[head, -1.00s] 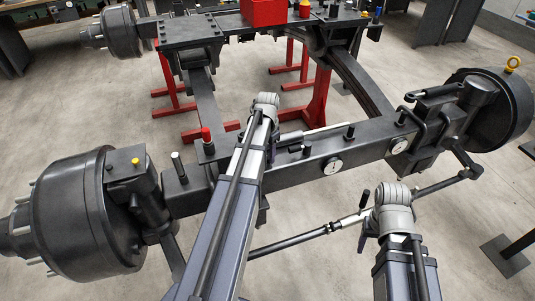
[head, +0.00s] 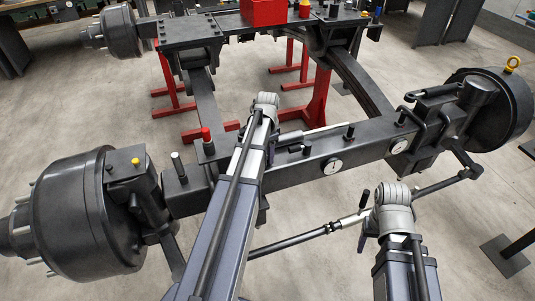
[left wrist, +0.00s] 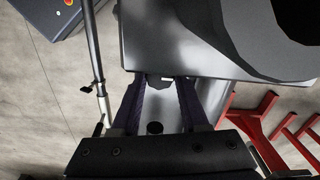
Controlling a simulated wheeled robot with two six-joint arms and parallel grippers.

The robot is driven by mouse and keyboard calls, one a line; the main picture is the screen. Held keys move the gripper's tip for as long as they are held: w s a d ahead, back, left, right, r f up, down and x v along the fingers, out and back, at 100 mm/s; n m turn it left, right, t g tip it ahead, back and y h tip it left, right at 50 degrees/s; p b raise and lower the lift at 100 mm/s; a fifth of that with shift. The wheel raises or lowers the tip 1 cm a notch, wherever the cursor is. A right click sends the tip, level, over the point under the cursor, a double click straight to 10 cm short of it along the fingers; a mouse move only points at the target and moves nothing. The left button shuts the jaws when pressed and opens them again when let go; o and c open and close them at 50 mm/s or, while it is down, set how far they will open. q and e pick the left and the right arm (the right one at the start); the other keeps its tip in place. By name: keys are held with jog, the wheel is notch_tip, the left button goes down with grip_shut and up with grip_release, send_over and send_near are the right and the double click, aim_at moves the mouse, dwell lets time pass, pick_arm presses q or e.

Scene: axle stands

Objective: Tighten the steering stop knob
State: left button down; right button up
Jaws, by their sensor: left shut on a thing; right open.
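The dark axle beam (head: 300,170) runs across the head view, with several small knobs and pins on it. My left gripper (left wrist: 160,82) is shut on a small dark piece (left wrist: 154,84) at the edge of a large dark metal part (left wrist: 215,45) in the left wrist view. I cannot tell for sure that this is the steering stop knob. My left arm hides the hold in the head view. My right gripper (head: 363,219) is open, near the tie rod.
The tie rod (head: 290,242) runs below the beam. Wheel hubs (head: 70,215) stand at both beam ends. Red axle stands (head: 318,100) and a red box (head: 263,12) are behind. Open floor (head: 110,95) lies at the left.

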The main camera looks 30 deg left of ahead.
pick_arm(q)
jog(key=shift+c, duration=2.1)
grip_release()
jog(key=shift+r, duration=0.15)
notch_tip(320, 180, up, 8)
jog(key=p, duration=0.8)
jog(key=shift+f, duration=0.2)
jog(key=s+d, duration=0.5)
jog(key=d, duration=0.5)
jog(key=s+d+n, duration=0.1)
jog(key=s+d, duration=0.5)
jog(key=d, duration=0.4)
jog(key=s+d+n+y, duration=0.1)
jog(key=s+d, duration=0.4)
jog(key=d, duration=0.5)
jog(key=shift+s+d, duration=0.3)
jog(key=shift+s, duration=0.05)
